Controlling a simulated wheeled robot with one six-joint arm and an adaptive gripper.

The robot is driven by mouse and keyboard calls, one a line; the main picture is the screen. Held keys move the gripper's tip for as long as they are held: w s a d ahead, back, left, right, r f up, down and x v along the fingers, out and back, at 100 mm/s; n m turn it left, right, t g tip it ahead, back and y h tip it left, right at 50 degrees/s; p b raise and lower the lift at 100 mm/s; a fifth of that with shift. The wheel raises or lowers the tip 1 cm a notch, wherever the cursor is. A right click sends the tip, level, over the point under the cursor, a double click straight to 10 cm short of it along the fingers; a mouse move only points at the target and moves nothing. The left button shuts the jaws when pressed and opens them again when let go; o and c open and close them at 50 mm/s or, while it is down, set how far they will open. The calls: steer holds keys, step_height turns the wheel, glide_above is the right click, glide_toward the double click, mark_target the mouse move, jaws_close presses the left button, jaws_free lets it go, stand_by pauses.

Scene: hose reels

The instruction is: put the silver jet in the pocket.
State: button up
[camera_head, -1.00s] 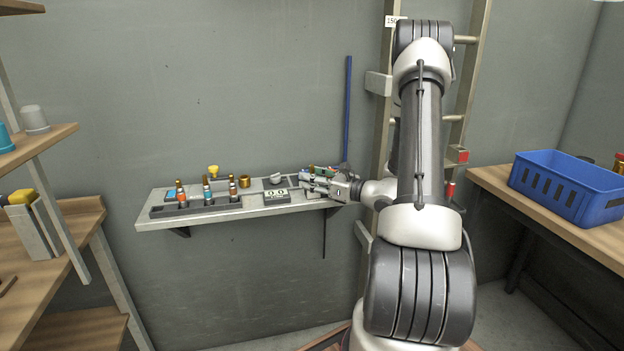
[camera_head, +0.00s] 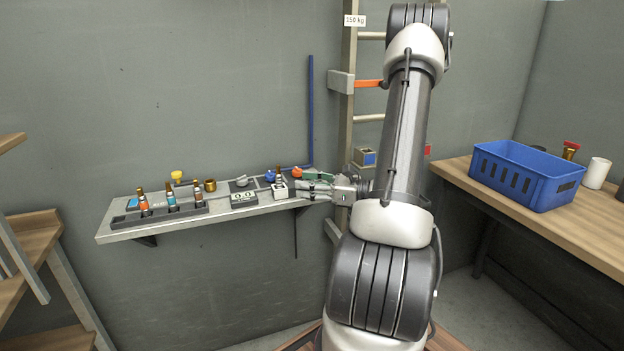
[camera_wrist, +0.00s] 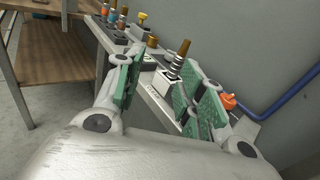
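A jet with a brass tip and pale silver and dark bands (camera_wrist: 175,68) stands upright at a small white block (camera_wrist: 160,84), between the fingers of my gripper (camera_wrist: 162,72) in the wrist view. The fingers, with green pads, are apart, and I see no clear contact with the jet. In the head view, my gripper (camera_head: 303,186) is at the shelf's right end beside the white block (camera_head: 280,191). Several other brass-tipped jets stand in a dark tray (camera_head: 125,220) at the left. I cannot tell which opening is the pocket.
The grey wall shelf (camera_head: 222,211) also holds a display unit (camera_head: 243,200), a brass cup (camera_head: 210,185), a yellow knob (camera_head: 177,175) and blue and orange pieces. A blue crate (camera_head: 525,175) is on the right bench.

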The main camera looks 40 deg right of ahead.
steer(key=s+a+r+n+g+y, duration=0.1)
steer(key=s+a+r+n+g, duration=0.3)
steer(key=a, duration=0.3)
steer(key=s+a+r+n+g+y, duration=0.1)
steer(key=s+a+n+g, duration=0.2)
steer(key=a+n+g, duration=0.25)
steer(key=s+a+r+n+g+h, duration=0.1)
steer(key=s+a+n+g+h, duration=0.1)
steer(key=s+n, duration=0.3)
steer(key=s+a+r+n+g+h, duration=0.2)
steer(key=s+n+h, duration=0.1)
steer(key=s+n, duration=0.2)
steer(key=s+d+r+n+t+h, duration=0.3)
steer(key=d+r+n+h, duration=0.3)
steer(key=n, duration=0.3)
steer(key=shift+r+h, duration=0.2)
steer(key=shift+h, duration=0.3)
steer(key=shift+o, duration=0.4)
